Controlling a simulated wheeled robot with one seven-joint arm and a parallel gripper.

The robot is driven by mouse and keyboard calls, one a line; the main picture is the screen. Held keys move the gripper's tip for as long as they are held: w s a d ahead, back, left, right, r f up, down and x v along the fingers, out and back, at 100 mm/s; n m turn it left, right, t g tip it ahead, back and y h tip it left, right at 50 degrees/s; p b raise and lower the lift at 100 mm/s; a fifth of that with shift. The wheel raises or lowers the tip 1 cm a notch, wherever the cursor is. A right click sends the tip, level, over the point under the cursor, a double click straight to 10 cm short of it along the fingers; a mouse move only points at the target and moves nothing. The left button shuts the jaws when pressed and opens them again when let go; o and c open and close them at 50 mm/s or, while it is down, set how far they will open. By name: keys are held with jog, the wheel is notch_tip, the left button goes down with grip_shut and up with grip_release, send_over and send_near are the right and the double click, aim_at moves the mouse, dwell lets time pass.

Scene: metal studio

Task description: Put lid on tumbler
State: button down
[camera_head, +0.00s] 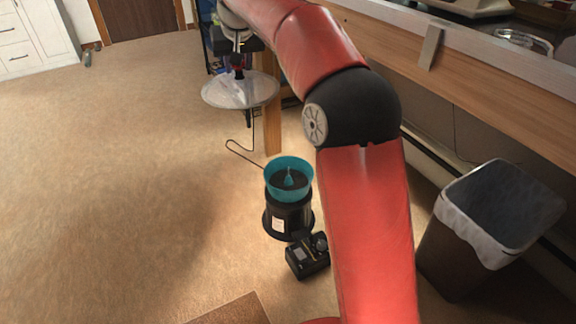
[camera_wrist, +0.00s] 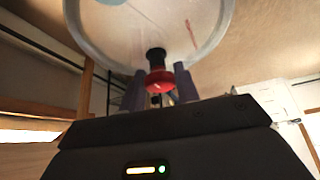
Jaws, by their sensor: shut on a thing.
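The tumbler is a teal bowl (camera_head: 289,178) with a cone in its middle, on a black base standing on the floor. The bowl's top is open. The lid (camera_head: 240,92) is a wide, clear, round disc, held in the air above and left of the tumbler in the head view, apart from it. My gripper (camera_head: 238,70) is shut on the lid's red knob. In the wrist view the knob (camera_wrist: 158,80) sits between the fingers, and the clear lid (camera_wrist: 205,25) spreads beyond it. The fingertips are small and partly hidden in the head view.
A black control box (camera_head: 307,257) sits in front of the tumbler. A bin with a white liner (camera_head: 490,215) stands at the right. A wooden bench (camera_head: 470,75) runs along the right, with a wooden leg (camera_head: 272,135) behind the tumbler. Carpet (camera_head: 130,170) at the left is clear.

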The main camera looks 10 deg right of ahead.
jog(key=w+d+f+b, duration=0.2)
jog(key=w+d+f, duration=0.2)
jog(key=d+f, duration=0.4)
jog(key=w+d+f+b, duration=0.2)
jog(key=w+d+f, duration=0.25)
jog(key=f, duration=0.65)
jog(key=shift+m, duration=0.3)
jog(key=shift+d+f+b, duration=0.25)
jog(key=shift+f+b, duration=0.3)
jog(key=shift+f, duration=2.8)
jog(key=shift+d+f+b, duration=0.2)
jog(key=shift+f+b, duration=0.4)
jog(key=shift+f, duration=2.8)
jog(key=shift+d+f+b, duration=0.25)
jog(key=shift+f+b, duration=0.3)
jog(key=shift+f, duration=2.8)
jog(key=shift+f, duration=0.15)
jog(key=c, duration=1)
grip_release()
jog(key=shift+s, duration=0.1)
